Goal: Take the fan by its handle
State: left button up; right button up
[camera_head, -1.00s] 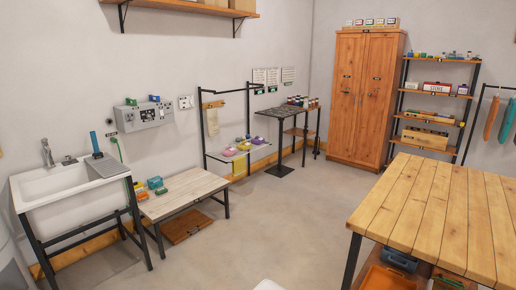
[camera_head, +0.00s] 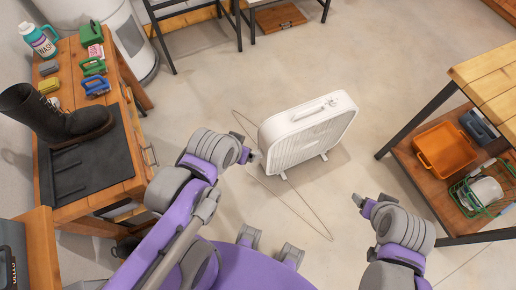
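The white box fan (camera_head: 310,128) stands upright on the concrete floor at the centre of the head view, on small feet. Its handle (camera_head: 314,109) is a raised bar along the top face, free of any gripper. My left gripper (camera_head: 250,155) is just left of the fan's left end and appears apart from the handle. My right gripper (camera_head: 362,205) is to the right and nearer me, well apart from the fan. Both grippers are small in view, and I cannot tell whether their fingers are open. Neither shows anything held.
A thin cord (camera_head: 285,195) loops on the floor around the fan's left and front. A wooden bench (camera_head: 130,190) with a black boot (camera_head: 55,118) stands left. A wooden table (camera_head: 490,88) with an orange tray (camera_head: 445,148) on its lower shelf stands right.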

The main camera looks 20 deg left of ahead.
aim_at(300, 144)
jog(key=i+l+u, duration=0.65)
jog(key=i+l, duration=0.15)
jog(key=l, duration=0.25)
jog(key=i+l+u, duration=0.25)
jog(key=l, duration=0.15)
jog(key=i+l+u, duration=0.2)
jog(key=l, duration=0.25)
jog(key=k, duration=0.05)
